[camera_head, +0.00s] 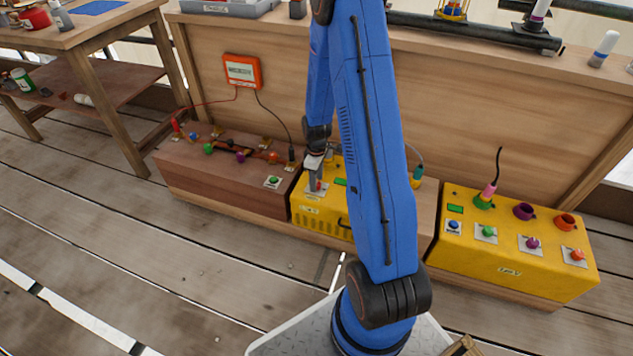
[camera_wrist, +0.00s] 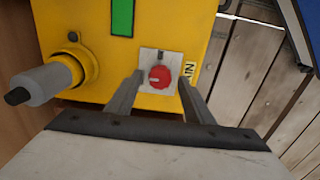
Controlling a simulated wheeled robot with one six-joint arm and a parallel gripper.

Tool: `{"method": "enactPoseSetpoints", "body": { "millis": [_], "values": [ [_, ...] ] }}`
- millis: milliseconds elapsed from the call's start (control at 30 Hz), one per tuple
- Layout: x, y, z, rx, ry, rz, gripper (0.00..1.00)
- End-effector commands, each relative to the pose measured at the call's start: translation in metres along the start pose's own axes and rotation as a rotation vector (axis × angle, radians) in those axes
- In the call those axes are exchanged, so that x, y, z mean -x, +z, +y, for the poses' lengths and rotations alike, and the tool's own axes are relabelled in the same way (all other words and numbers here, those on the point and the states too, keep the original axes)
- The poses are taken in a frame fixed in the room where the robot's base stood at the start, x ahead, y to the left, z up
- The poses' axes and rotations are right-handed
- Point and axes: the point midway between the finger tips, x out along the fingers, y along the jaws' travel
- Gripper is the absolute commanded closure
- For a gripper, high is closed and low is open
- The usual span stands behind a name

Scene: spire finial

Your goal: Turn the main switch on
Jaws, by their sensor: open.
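The main switch is a red round knob (camera_wrist: 160,76) on a white square plate on the yellow box (camera_wrist: 200,20), beside a partly hidden label whose visible letters end in "IN". A pale mark shows on the knob's face. In the wrist view my gripper (camera_wrist: 161,82) is open, with one finger on each side of the knob; I cannot tell whether they touch it. In the head view my gripper (camera_head: 316,175) is over the left end of the yellow box (camera_head: 320,215), and my blue arm hides much of that box.
A grey cylindrical plug (camera_wrist: 45,80) sticks out of the yellow box near the knob. A brown wooden box (camera_head: 220,190) with coloured knobs is to the left. Another yellow box (camera_head: 515,255) with coloured buttons is to the right. An orange meter (camera_head: 242,71) hangs behind.

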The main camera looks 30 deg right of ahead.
Motion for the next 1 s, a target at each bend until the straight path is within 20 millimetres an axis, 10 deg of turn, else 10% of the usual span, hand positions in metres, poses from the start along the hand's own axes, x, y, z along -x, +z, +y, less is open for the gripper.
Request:
{"method": "enactPoseSetpoints", "body": {
  "millis": [467,633,1000],
  "values": [
    [-0.0101,0.0000,0.0000,0.000,0.001,0.000,0.53],
    [-0.0100,0.0000,0.0000,0.000,0.000,0.000,0.93],
    [-0.0098,0.0000,0.0000,-0.042,0.001,0.000,0.94]
  ]
}}
